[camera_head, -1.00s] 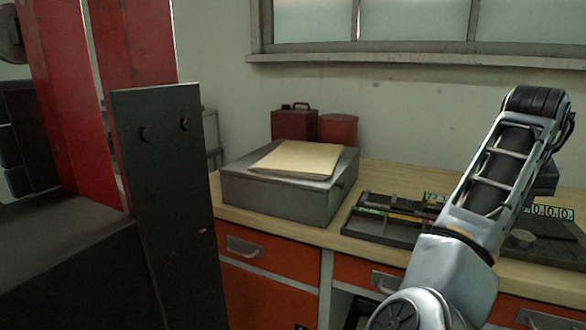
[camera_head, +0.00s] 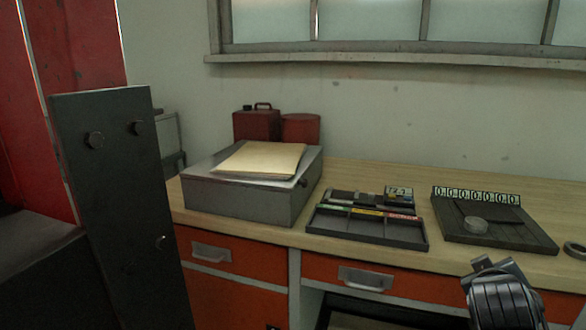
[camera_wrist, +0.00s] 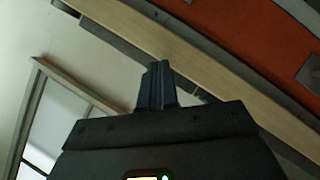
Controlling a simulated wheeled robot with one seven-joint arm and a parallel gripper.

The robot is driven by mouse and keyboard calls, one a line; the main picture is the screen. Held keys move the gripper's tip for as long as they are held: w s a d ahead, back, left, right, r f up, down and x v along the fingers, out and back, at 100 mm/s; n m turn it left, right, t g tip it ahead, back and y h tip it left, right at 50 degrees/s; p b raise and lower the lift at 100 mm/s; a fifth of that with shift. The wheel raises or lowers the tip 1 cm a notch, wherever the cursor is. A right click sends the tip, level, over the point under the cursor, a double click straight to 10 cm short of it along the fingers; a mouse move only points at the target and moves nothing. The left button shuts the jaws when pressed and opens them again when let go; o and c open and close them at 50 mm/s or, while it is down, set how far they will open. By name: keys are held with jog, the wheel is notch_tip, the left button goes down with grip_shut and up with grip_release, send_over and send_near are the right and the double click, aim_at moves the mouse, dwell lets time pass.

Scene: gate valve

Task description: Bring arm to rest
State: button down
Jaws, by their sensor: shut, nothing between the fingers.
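My gripper (camera_wrist: 157,85) shows in the wrist view with its two dark fingers together and nothing between them. The wrist view is tilted. Behind the fingers it shows the wooden worktop edge (camera_wrist: 205,62), and an orange drawer front (camera_wrist: 270,45) lies at the upper right. I cannot tell how far the fingers are from the bench. In the head view only a dark, ribbed joint of my arm (camera_head: 503,302) shows, low at the right in front of the bench; the gripper itself is out of that view.
On the bench (camera_head: 360,180) stand a grey box (camera_head: 245,205) with papers, a red can (camera_head: 257,124), a divided tray (camera_head: 368,225) and a dark board (camera_head: 495,232) with a tape roll. A dark bolted plate (camera_head: 120,200) and red column stand close at the left.

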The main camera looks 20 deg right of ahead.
jog(key=s+a+f+n+t+y, duration=0.3)
jog(key=s+a+f+y, duration=0.15)
jog(key=s+a, duration=0.45)
jog(key=s+a+f+n+t+y, duration=0.25)
jog(key=s+a+f, duration=0.25)
jog(key=s+a, duration=0.4)
jog(key=s+a+r+m+y, duration=0.1)
jog(key=s+a+r, duration=0.1)
jog(key=s+a, duration=0.2)
jog(key=s+a+r+m+y, duration=0.1)
jog(key=s+a+r, duration=0.2)
jog(key=s, duration=0.4)
jog(key=s+a+r+m+t+y, duration=0.1)
jog(key=s+a+r+m, duration=0.1)
jog(key=s+a, duration=0.3)
jog(key=shift+s+r+y, duration=0.4)
jog(key=shift+s, duration=0.3)
